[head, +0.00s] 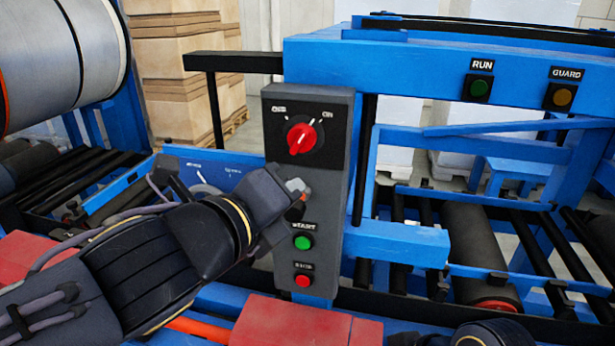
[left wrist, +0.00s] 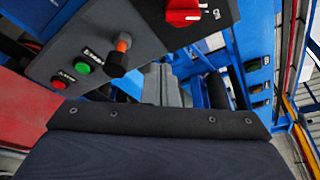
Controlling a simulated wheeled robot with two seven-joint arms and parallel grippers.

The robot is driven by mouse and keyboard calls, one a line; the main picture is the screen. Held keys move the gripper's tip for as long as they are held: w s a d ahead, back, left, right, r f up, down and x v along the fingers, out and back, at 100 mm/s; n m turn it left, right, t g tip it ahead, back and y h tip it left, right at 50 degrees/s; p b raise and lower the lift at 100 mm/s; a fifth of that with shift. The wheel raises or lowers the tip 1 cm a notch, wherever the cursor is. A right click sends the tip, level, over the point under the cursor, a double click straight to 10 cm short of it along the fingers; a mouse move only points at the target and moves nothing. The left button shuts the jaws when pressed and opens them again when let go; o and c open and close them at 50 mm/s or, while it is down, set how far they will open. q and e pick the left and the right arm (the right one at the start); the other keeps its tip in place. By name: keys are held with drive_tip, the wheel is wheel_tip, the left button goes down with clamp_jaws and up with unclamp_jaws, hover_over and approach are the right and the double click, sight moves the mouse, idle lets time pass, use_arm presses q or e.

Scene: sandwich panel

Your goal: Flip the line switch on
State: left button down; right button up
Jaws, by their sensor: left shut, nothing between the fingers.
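A dark grey control box (head: 340,190) stands upright in the middle of the head view. Its red rotary knob (head: 301,138) sits below the OFF and ON labels. The knob's bar slants from lower left to upper right; its pointing end is hard to tell. My left gripper (head: 297,188) is shut and empty at the box face, beside the lever; contact is unclear. Its fingers (left wrist: 160,85) also show in the left wrist view. My right gripper is out of view.
A green START button (head: 303,242) and a red button (head: 302,281) sit lower on the box. A blue beam (head: 430,60) carries RUN (head: 479,88) and GUARD (head: 562,97) lamps. A blue bracket (head: 400,243) juts right of the box. Rollers lie on both sides.

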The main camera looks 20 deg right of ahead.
use_arm(q)
drive_tip(key=p+v, duration=0.1)
drive_tip(key=v, duration=0.3)
drive_tip(key=shift+s+d, duration=0.15)
drive_tip(key=shift+d, duration=0.1)
drive_tip(key=shift+d, duration=0.1)
